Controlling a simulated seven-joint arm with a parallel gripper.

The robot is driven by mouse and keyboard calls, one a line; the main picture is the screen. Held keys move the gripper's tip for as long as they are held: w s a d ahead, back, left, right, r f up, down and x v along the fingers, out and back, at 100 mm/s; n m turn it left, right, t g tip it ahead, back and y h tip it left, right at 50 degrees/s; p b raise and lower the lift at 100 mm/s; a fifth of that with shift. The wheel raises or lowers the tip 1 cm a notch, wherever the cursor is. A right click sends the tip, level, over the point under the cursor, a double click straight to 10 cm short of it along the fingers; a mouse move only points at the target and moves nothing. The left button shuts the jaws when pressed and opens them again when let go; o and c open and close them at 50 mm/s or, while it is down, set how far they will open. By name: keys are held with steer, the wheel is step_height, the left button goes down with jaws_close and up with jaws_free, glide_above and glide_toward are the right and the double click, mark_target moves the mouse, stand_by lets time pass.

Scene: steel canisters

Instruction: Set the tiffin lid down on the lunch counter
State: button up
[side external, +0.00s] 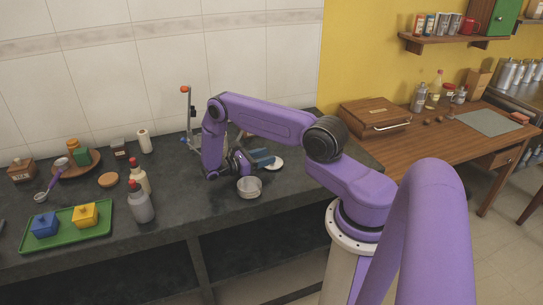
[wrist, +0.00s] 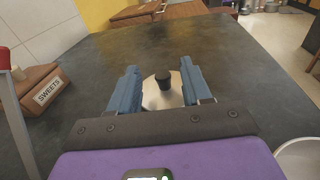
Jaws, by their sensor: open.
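The tiffin lid, a pale round disc with a dark knob, lies flat on the dark counter (side external: 200,213) just right of my fingertips in the side view (side external: 275,165). In the wrist view the lid (wrist: 153,97) shows between and beyond my two blue fingers, its knob (wrist: 163,80) upright. My gripper (wrist: 159,68) is low over the counter, with fingers spread on either side of the lid. A gap shows between each finger and the knob. In the side view my gripper (side external: 262,157) is partly hidden by my wrist.
A pale open bowl (side external: 250,188) stands close in front of my gripper. A red-topped post (side external: 185,115) stands behind, and a box marked SWEETS (wrist: 38,90) is at left in the wrist view. Bottles (side external: 142,205) and a green tray (side external: 65,238) stand farther left. Counter beyond the lid is clear.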

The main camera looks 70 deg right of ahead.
steer(key=v, duration=0.8)
steer(key=shift+w+a+r, duration=0.1)
steer(key=shift+w+a, duration=0.1)
steer(key=shift+a, duration=0.1)
steer(key=s+a+r+t+y, duration=0.15)
steer(key=a+r+t, duration=0.25)
steer(key=a+r, duration=0.4)
steer(key=a+r+t+y, duration=0.3)
steer(key=a+r, duration=0.3)
steer(key=a, duration=0.5)
steer(key=s+a+r+t+y, duration=0.1)
steer(key=s+a+r+y, duration=0.1)
steer(key=s, duration=0.6)
steer(key=s+a+r+n+t+y, duration=0.1)
steer(key=s+a+r+y, duration=0.2)
steer(key=s, duration=0.5)
steer(key=s+a+r+n+t+y, duration=0.1)
steer(key=s+a+r+y, duration=0.1)
steer(key=s, duration=0.6)
steer(key=a+y, duration=0.1)
steer(key=y, duration=0.1)
steer(key=shift+s+a+r+t+y, duration=0.25)
steer(key=shift+s+r+t+y, duration=0.05)
steer(key=shift+s+r+y, duration=0.1)
